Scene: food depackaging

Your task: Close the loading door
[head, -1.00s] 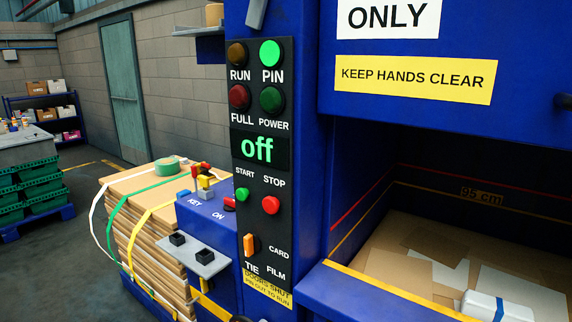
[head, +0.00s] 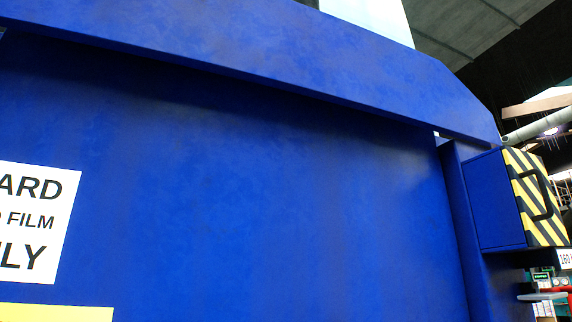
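A large blue panel (head: 250,190) of the machine fills most of the head view. It bears part of a white sign (head: 35,220) ending in "ARD", "FILM" and "LY" at the left edge, and the top of a yellow label (head: 55,313) at the lower left. I cannot tell from this view how far down the loading door sits, since its lower edge and the opening are out of view. Neither of my grippers shows.
A blue beam (head: 260,50) slopes across the top of the machine. A box with yellow and black stripes and a dark handle (head: 538,195) juts out at the right. Behind it, at the far right, are small background items and the building's roof.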

